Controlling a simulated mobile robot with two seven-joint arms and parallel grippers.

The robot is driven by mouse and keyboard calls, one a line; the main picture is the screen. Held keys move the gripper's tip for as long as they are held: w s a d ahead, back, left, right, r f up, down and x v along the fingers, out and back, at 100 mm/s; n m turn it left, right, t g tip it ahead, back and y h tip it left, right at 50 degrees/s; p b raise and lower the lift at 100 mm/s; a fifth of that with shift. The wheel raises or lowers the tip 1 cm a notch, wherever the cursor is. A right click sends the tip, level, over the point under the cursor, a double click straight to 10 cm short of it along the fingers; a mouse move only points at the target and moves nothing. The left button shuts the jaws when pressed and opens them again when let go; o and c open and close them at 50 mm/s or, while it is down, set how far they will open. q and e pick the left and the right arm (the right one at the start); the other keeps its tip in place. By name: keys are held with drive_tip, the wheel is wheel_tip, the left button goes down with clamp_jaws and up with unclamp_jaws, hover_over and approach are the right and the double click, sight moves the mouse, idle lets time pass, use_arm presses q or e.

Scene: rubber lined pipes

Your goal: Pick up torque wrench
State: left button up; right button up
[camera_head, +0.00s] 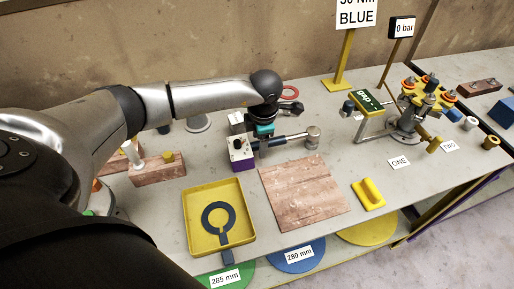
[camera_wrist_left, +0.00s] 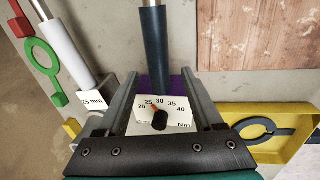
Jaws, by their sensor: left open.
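The torque wrench has a white dial box (camera_head: 240,148) with a dark knob and a purple underside. Its dark grip and steel shaft (camera_head: 290,138) point right to a round metal head (camera_head: 313,137). In the left wrist view the dial face (camera_wrist_left: 163,113) reads from 20 to 40 Nm, and the dark grip (camera_wrist_left: 155,45) runs up from it. My left gripper (camera_head: 262,143) is over the dial end of the wrench. In the wrist view its two fingers stand open on either side of the dial box, apart from each other. My right gripper is not in view.
A yellow tray (camera_head: 190,222) with a dark ring gauge lies in front of the wrench. A brown board (camera_head: 303,192) lies to its right. A yellow-handled block (camera_head: 368,194) and a flanged pipe fixture (camera_head: 408,125) are farther right.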

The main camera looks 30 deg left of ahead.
use_arm(q)
drive_tip(key=shift+w+a+f, duration=0.1)
drive_tip(key=shift+w+f, duration=0.1)
drive_tip(key=shift+f, duration=1.15)
clamp_jaws()
drive_tip(key=shift+r, duration=0.1)
idle(0.3)
